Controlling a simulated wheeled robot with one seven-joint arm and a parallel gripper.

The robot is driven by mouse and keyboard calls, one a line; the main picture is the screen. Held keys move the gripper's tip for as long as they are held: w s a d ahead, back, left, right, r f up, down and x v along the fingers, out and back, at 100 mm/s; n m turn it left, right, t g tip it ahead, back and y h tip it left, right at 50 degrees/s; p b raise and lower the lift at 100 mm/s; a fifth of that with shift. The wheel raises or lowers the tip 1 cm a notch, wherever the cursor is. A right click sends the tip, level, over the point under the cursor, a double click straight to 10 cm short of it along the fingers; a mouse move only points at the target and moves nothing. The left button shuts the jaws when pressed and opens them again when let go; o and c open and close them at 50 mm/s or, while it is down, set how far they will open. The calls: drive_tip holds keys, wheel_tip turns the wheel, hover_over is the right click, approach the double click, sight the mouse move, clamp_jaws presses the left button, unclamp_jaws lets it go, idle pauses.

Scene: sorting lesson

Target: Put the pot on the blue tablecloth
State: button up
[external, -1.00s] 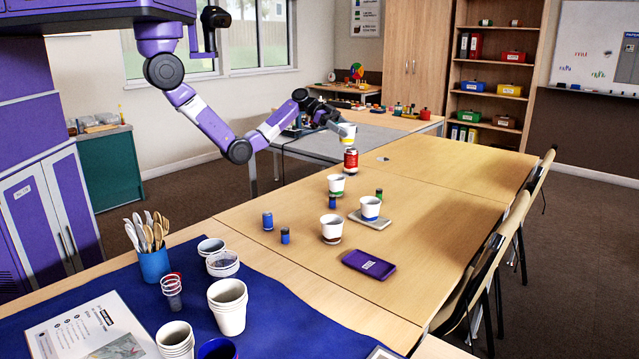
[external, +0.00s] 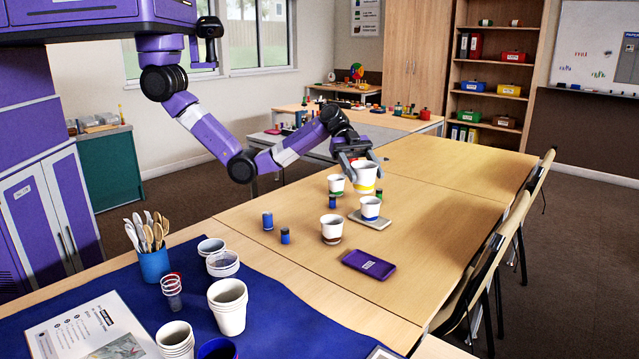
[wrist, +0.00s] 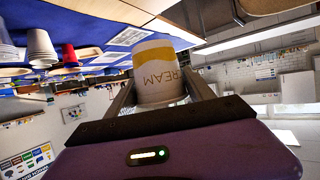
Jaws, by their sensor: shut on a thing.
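The pot is a white cup-shaped pot (external: 365,172) with a yellow band. In the wrist view the pot (wrist: 160,77) shows the word CREAM and appears upside down. My gripper (external: 361,164) is shut on it, one finger on each side, and holds it over the far part of the wooden table. The gripper also shows in the wrist view (wrist: 160,92). The blue tablecloth (external: 300,318) lies on the near table, at lower left in the external view, well away from the pot. It also shows at the top left of the wrist view (wrist: 92,19).
White pots with green (external: 336,184), blue (external: 370,208) and brown (external: 331,229) bands stand near the held pot. On the cloth are stacked cups (external: 228,306), a utensil holder (external: 154,265) and a sheet (external: 85,335).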

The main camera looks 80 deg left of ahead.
drive_tip(key=s+d+g, duration=0.1)
drive_tip(key=s+d, duration=0.2)
drive_tip(key=d, duration=0.2)
drive_tip(key=s+d+m+g+b, duration=0.1)
drive_tip(key=s+d, duration=0.2)
drive_tip(key=d, duration=0.3)
drive_tip(key=s+d+m, duration=0.1)
drive_tip(key=s+d, duration=0.2)
drive_tip(key=d, duration=0.3)
drive_tip(key=shift+s+d+f+g, duration=0.1)
drive_tip(key=shift+s+d+g, duration=0.1)
drive_tip(key=shift+g, duration=0.2)
drive_tip(key=shift+c, duration=0.2)
drive_tip(key=shift+s+d+m+b, duration=0.5)
drive_tip(key=shift+s+d+b, duration=0.5)
drive_tip(key=shift+s+d, duration=6.75)
drive_tip(key=f, duration=0.6)
drive_tip(key=w+d+f+b, duration=0.1)
drive_tip(key=f, duration=0.5)
drive_tip(key=w+d+f+b, duration=0.1)
drive_tip(key=f, duration=0.6)
drive_tip(key=shift+w, duration=0.1)
drive_tip(key=shift+f, duration=0.1)
drive_tip(key=shift+f, duration=0.1)
drive_tip(key=o, duration=1)
drive_tip(key=shift+o, duration=0.2)
